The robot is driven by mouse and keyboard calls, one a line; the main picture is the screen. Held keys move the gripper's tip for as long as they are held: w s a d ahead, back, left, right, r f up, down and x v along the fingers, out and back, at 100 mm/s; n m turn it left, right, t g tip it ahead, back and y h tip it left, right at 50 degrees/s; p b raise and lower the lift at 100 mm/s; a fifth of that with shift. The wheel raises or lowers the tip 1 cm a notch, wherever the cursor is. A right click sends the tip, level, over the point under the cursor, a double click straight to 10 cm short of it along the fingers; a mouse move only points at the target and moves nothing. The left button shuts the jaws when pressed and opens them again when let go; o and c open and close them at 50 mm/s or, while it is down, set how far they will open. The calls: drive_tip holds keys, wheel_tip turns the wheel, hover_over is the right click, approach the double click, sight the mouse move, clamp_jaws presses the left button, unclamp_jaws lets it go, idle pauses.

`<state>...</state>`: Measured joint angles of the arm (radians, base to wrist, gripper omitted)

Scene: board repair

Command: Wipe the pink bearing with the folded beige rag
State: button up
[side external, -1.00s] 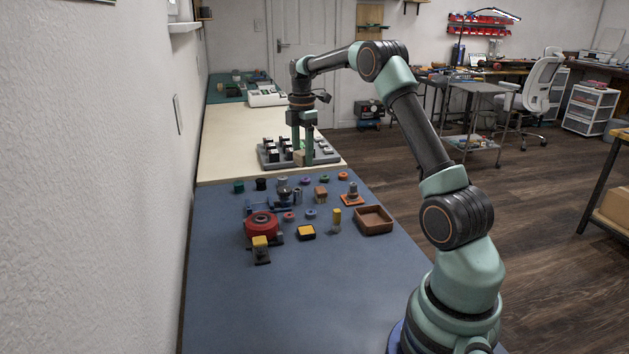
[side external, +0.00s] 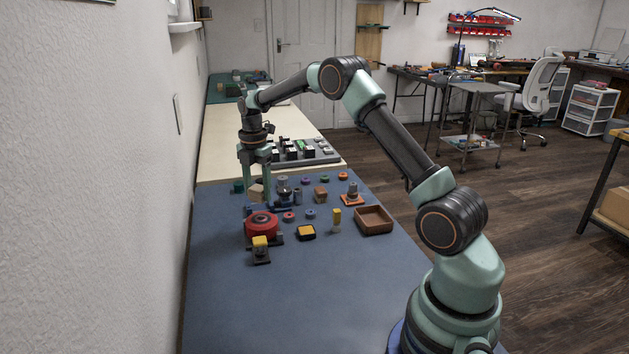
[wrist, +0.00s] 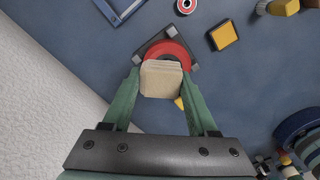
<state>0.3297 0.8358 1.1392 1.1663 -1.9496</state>
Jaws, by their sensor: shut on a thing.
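My gripper (side external: 256,192) points down over the back left of the blue mat. It is shut on the folded beige rag (side external: 257,188), a pale block between the two green fingers. In the wrist view the rag (wrist: 161,79) sits between the fingertips, overlapping a red round fixture in the picture. The pink bearing (side external: 289,217) looks like a small pinkish ring on the mat, right of the red fixture and apart from the rag. A small ring at the top edge of the wrist view (wrist: 186,6) appears to be the same bearing; it is partly cut off.
The red fixture (side external: 262,226) stands nearer the camera than my gripper. A yellow-topped block (side external: 306,232), a blue ring (side external: 310,213) and a brown tray (side external: 373,220) lie to the right. The wall (side external: 90,180) is close on the left. The mat's front is clear.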

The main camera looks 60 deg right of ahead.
sight(259, 201)
wheel_tip(259, 201, down, 4)
drive_tip(key=shift+f, duration=0.15)
drive_tip(key=shift+s+a+f, duration=0.2)
drive_tip(key=shift+s+a, duration=1.25)
drive_tip(key=shift+s, duration=0.05)
drive_tip(key=shift+w+d, duration=1.1)
drive_tip(key=shift+w+d+r, duration=0.1)
drive_tip(key=shift+w+d, duration=0.3)
drive_tip(key=shift+w, duration=0.05)
drive_tip(key=shift+r, duration=3.95)
drive_tip(key=shift+s, duration=0.1)
